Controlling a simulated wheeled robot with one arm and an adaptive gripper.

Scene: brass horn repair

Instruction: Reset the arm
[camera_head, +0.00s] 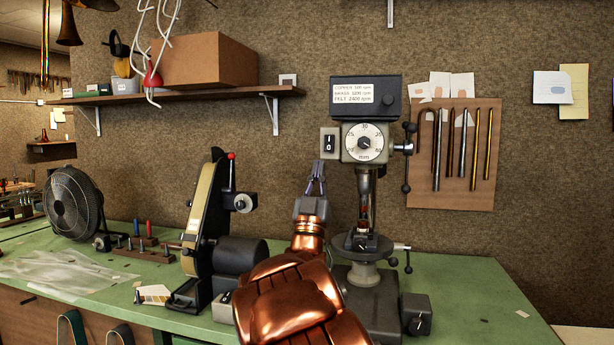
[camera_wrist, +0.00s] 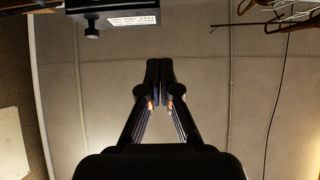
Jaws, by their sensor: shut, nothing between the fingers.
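My gripper (camera_head: 316,180) shows in the head view at the end of my copper-coloured arm, raised above the green workbench (camera_head: 476,290). It points upward, just left of the drill press (camera_head: 364,142) and below its switch box (camera_head: 329,142). In the wrist view my gripper (camera_wrist: 160,68) has its two fingers together at the tips, with nothing between them. Whether it touches the drill press cannot be told, but it looks apart from it.
A belt sander (camera_head: 205,220) stands left of my arm, and a fan (camera_head: 75,203) farther left. A wall shelf (camera_head: 180,95) holds a cardboard box (camera_head: 204,60). A tool board (camera_head: 454,154) hangs at the right. The bench's right part is mostly clear.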

